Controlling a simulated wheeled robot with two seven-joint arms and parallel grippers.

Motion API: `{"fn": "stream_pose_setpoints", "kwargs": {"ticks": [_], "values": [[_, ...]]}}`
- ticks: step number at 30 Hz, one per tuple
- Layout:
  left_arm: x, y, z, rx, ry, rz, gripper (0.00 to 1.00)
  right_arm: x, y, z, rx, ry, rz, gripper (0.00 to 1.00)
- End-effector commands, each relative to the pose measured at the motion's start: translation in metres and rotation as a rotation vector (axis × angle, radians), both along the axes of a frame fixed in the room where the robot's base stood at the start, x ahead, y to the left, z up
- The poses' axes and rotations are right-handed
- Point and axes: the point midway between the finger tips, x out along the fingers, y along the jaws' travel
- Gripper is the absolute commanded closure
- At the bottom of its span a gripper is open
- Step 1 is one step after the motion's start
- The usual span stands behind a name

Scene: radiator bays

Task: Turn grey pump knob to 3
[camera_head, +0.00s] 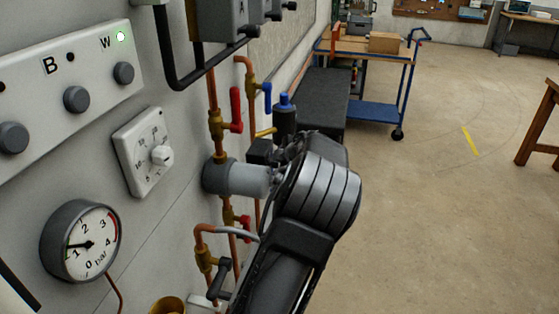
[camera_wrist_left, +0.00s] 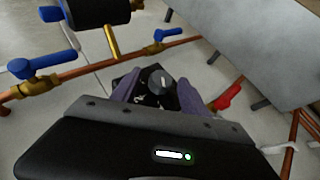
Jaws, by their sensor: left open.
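The grey knob (camera_wrist_left: 160,82) shows in the left wrist view as a small round dial with a lighter pointer bar on a black housing. It lies between the two purple-grey fingers of my open left gripper (camera_wrist_left: 158,90). I cannot tell whether the fingers touch it. Some white markings show beside the knob, too small to read. In the head view my left gripper (camera_head: 286,150) is mostly hidden behind my wrist, next to the grey pump body (camera_head: 236,178) and a black box (camera_head: 260,152). The knob face is hidden there. My right gripper is not in view.
Copper pipes with a red-handled valve (camera_head: 235,112) and a blue-handled valve (camera_head: 267,97) surround the pump. A pressure gauge (camera_head: 82,242), a white dial (camera_head: 145,152) and a button panel (camera_head: 60,85) are on the wall.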

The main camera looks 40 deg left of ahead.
Motion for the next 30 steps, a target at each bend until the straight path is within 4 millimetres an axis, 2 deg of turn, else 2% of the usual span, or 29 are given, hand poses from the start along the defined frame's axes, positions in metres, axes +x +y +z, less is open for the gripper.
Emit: {"fn": "stream_pose_setpoints", "kwargs": {"ticks": [9,27,30], "values": [[0.0007,0.0013,-0.0015,-0.001,0.000,-0.001,0.49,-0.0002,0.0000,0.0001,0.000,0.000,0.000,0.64],[0.0005,0.0012,-0.0013,0.000,0.000,0.000,0.99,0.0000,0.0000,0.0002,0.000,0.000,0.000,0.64],[0.0005,0.0012,-0.0013,0.000,0.000,0.000,1.00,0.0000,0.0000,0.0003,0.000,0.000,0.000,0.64]]}}
